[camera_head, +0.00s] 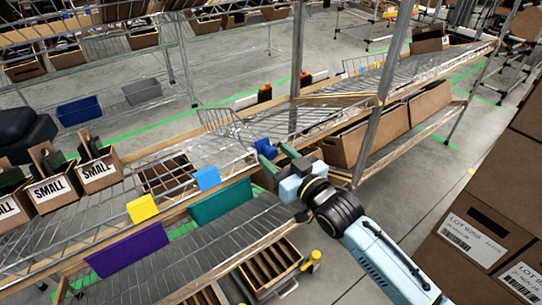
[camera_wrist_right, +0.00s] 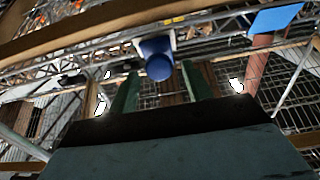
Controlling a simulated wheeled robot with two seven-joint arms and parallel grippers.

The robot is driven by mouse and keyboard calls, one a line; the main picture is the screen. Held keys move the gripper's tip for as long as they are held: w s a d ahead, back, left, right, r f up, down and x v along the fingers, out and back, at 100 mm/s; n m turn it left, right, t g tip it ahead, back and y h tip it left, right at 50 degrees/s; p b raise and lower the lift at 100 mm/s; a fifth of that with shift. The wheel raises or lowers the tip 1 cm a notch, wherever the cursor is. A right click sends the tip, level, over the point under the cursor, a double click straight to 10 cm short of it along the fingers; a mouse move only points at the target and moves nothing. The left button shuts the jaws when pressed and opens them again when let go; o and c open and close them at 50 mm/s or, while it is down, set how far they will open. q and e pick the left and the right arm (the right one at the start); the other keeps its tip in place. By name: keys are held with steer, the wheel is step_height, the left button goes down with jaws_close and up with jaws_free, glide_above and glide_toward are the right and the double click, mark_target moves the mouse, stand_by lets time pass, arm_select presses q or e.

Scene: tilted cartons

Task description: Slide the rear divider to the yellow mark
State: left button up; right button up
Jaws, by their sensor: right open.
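My right gripper (camera_head: 268,155) is open, with its green fingers close to a blue knob (camera_head: 264,145) on the wire shelf. In the wrist view the blue knob (camera_wrist_right: 158,60) lies just beyond and between the fingertips (camera_wrist_right: 160,82); I see no grip on it. A wire-mesh panel (camera_head: 220,122) stands upright near the knob and may be the rear divider; how the two join is unclear. The yellow mark (camera_head: 143,208) is a plate on the front rail, well to the left of my gripper. My left gripper is not in view.
A blue plate (camera_head: 207,178) sits on the same rail between the yellow mark and my gripper. Cartons marked SMALL (camera_head: 98,172) stand at the shelf's left. Purple (camera_head: 127,250) and teal (camera_head: 222,200) panels hang below the rail. Large cartons (camera_head: 490,215) are stacked at right.

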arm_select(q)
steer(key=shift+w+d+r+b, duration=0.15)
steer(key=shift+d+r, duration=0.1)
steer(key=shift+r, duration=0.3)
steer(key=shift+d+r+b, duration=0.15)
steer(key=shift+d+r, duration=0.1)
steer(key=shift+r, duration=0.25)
arm_select(e)
steer(key=shift+x, duration=1.4)
jaws_close()
